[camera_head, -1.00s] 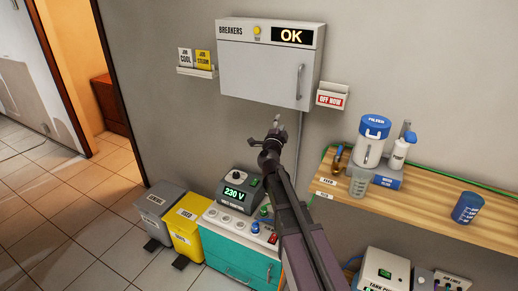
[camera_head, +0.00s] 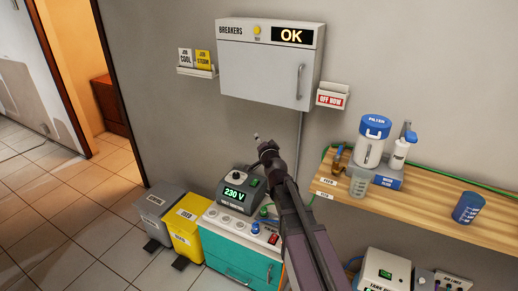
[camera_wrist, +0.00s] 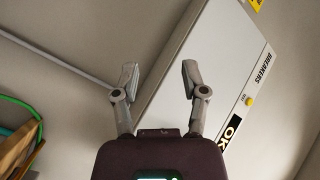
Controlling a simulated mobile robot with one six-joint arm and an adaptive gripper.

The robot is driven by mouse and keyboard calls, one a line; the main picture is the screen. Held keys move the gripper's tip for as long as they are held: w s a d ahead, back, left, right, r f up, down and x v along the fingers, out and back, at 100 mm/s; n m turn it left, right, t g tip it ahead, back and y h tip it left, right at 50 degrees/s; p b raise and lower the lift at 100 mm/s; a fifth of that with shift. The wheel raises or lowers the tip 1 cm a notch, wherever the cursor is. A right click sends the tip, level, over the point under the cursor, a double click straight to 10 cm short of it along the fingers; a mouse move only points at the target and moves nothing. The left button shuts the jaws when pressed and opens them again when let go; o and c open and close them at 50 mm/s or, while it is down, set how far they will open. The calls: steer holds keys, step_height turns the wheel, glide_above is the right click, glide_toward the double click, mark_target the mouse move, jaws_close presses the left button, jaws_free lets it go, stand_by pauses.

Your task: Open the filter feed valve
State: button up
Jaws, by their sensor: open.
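My gripper (camera_head: 257,137) is raised in front of the wall, below the breaker box and left of the wooden shelf. In the wrist view my gripper (camera_wrist: 158,78) shows two spread fingers with nothing between them. A brass-coloured fitting (camera_head: 338,158), perhaps the feed valve, is at the shelf's left end, by a "FEED" label (camera_head: 328,182). It is small, and its handle position cannot be told. The white filter jug (camera_head: 371,148) with a blue "FILTER" lid stands right of it. A clear measuring cup (camera_head: 359,183) stands in front of the jug.
The breaker box (camera_head: 262,70) shows "OK" on the wall; it also fills much of the wrist view (camera_wrist: 205,75). A white pump bottle (camera_head: 399,152) and a blue cup (camera_head: 467,208) stand on the wooden shelf (camera_head: 425,192).

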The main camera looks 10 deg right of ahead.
steer(key=shift+s+a+f+n+g+y, duration=0.3)
steer(key=shift+s+f+n+g, duration=0.1)
steer(key=shift+f+n, duration=0.1)
steer(key=shift+s+a+f+n+g+y, duration=0.3)
steer(key=shift+s+f+n, duration=0.1)
steer(key=shift+f, duration=0.1)
steer(key=s+f+n+g+p, duration=0.3)
steer(key=s+g, duration=0.2)
steer(key=s, duration=0.2)
steer(key=s+f+n+g+p, duration=0.2)
steer(key=s+n+g+p, duration=0.15)
steer(key=s, duration=0.35)
steer(key=s+d+g+h+p, duration=0.1)
steer(key=s+d+g+p, duration=0.1)
steer(key=s, duration=0.5)
steer(key=s+d+g+h+p, duration=0.1)
steer(key=s+d+g+h, duration=0.1)
steer(key=s+d+g, duration=0.2)
steer(key=s+g, duration=0.1)
steer(key=s, duration=0.2)
steer(key=shift+s+d+f+p, duration=0.15)
steer(key=shift+s+d+p, duration=0.05)
steer(key=shift+d+p, duration=0.2)
